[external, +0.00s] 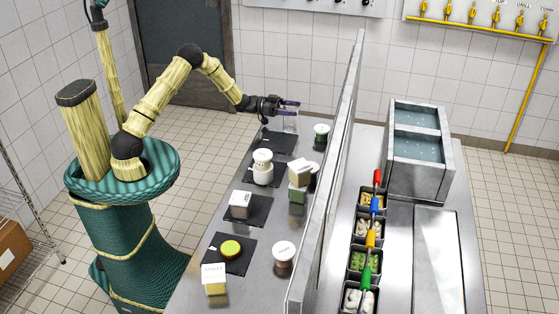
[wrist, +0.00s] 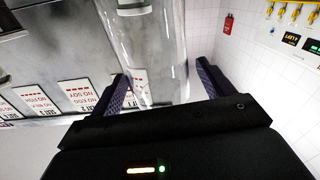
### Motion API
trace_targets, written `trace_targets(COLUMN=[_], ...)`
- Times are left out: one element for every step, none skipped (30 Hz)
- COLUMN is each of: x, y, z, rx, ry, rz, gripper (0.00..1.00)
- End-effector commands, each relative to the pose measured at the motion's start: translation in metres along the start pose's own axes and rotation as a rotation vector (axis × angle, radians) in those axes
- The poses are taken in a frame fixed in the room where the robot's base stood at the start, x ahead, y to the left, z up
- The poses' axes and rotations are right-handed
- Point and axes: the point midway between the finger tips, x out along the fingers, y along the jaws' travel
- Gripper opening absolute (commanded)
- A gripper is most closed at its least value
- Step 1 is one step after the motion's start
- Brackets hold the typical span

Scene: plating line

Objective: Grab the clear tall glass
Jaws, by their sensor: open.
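The clear tall glass (external: 290,123) stands at the far end of the steel counter, partly hidden behind my gripper (external: 290,109) in the external view. In the wrist view the clear glass (wrist: 150,55) is large and lies between the two fingers of my gripper (wrist: 162,88). The fingers are open, one on each side of the glass. I cannot tell whether either finger touches it.
Black mats (external: 279,142) line the counter, with a white stacked item (external: 262,167), a grey box (external: 240,204) and a yellow-topped round item (external: 231,250). A tall metal partition (external: 333,180) runs along the counter's right side.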

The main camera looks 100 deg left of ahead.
Motion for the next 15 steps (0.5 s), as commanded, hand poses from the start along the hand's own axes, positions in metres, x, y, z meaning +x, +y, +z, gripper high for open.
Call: trace_targets(x=[0.0014, 0.0015, 0.0013, 0.0012, 0.0012, 0.0011, 0.0011, 0.001, 0.001, 0.001, 0.0009, 0.0009, 0.0009, 0.0009, 0.0008], y=[0.0, 0.0, 0.0, 0.0, 0.0, 0.0, 0.0, 0.0, 0.0, 0.0, 0.0, 0.0, 0.0, 0.0, 0.0], z=[0.0003, 0.0005, 0.0006, 0.0006, 0.0006, 0.0006, 0.0006, 0.0006, 0.0005, 0.0005, 0.0005, 0.0005, 0.0005, 0.0005, 0.0005], rx=[-0.001, -0.001, -0.001, -0.001, -0.001, -0.001, 0.0, 0.0, 0.0, 0.0, 0.0, 0.0, 0.0, 0.0, 0.0], ry=[0.0, 0.0, 0.0, 0.0, 0.0, 0.0, 0.0, 0.0, 0.0, 0.0, 0.0, 0.0, 0.0, 0.0, 0.0], rz=[0.0, 0.0, 0.0, 0.0, 0.0, 0.0, 0.0, 0.0, 0.0, 0.0, 0.0, 0.0, 0.0, 0.0, 0.0], gripper=[0.8, 0.8, 0.8, 0.8, 0.8, 0.8, 0.8, 0.8, 0.8, 0.8, 0.8, 0.8, 0.8, 0.8, 0.8])
